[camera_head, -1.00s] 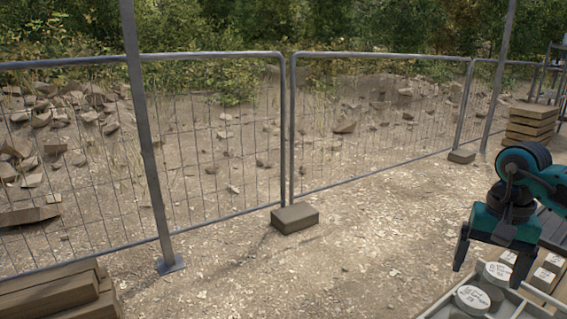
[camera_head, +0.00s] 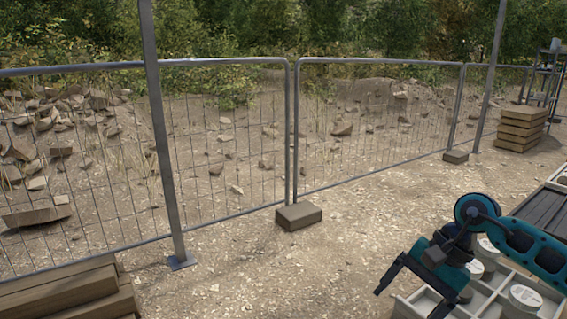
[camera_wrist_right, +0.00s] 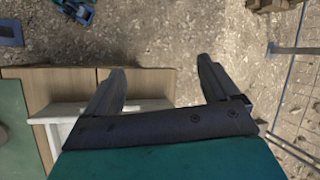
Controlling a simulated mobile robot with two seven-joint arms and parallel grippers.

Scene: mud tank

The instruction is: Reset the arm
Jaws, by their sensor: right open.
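My right arm comes in from the right in the head view, teal and black. Its gripper (camera_head: 408,302) is open and empty, pointing down and to the left over the near left edge of a pale tray (camera_head: 486,309). In the right wrist view the two dark fingers (camera_wrist_right: 160,65) stand wide apart with nothing between them. Gravel ground and a wooden surface (camera_wrist_right: 50,84) lie below them. My left gripper is not in view.
White-lidded jars (camera_head: 524,297) stand in the tray's compartments, partly hidden by my arm. A wire fence (camera_head: 292,130) with a brown block (camera_head: 299,216) at its foot stands beyond. Timber (camera_head: 75,292) lies at lower left. The gravel between is clear.

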